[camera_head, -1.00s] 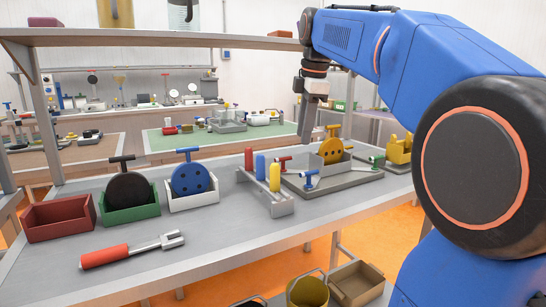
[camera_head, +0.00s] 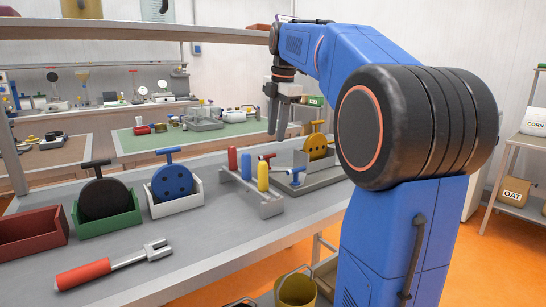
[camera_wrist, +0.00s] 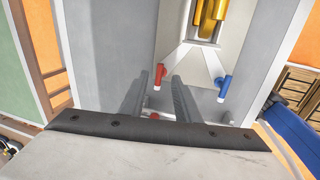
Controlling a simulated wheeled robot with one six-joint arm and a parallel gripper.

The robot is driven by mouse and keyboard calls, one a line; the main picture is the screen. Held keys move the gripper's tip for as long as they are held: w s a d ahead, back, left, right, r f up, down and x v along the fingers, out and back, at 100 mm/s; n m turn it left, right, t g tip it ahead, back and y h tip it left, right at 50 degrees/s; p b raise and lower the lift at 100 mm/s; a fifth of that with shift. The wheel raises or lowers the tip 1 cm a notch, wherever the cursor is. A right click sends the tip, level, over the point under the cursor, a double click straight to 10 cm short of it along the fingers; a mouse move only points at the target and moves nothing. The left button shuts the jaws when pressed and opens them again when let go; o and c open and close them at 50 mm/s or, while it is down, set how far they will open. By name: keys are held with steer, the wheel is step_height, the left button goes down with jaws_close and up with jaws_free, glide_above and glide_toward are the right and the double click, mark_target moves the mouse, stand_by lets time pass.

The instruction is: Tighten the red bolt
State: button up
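The red bolt (camera_head: 267,157) has a T-shaped handle and stands on the grey fixture plate (camera_head: 322,178), behind the cylinder rack. It also shows in the wrist view (camera_wrist: 160,75), close to the fingertips, with a pale end. My gripper (camera_head: 277,128) points down above the plate, a little right of and above the red bolt in the head view. In the wrist view its two fingers (camera_wrist: 160,82) are apart with nothing clamped. A blue bolt (camera_head: 296,173) stands nearby and shows right of the fingers in the wrist view (camera_wrist: 223,87). A yellow disc (camera_head: 317,143) sits in a grey holder behind.
A rack (camera_head: 270,208) with red, blue and yellow cylinders stands just left of the fixture. White (camera_head: 178,208) and green (camera_head: 108,222) bins hold discs with T-handles. A red bin (camera_head: 30,235) and a red-handled wrench (camera_head: 112,268) are at left. A shelf (camera_head: 130,30) runs above.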

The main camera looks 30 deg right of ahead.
mark_target(273, 155)
steer(key=f, duration=0.3)
steer(key=w+f, duration=0.1)
steer(key=f, duration=0.5)
steer(key=shift+w+f, duration=0.15)
steer(key=shift+w, duration=0.25)
steer(key=shift+c, duration=0.3)
jaws_close()
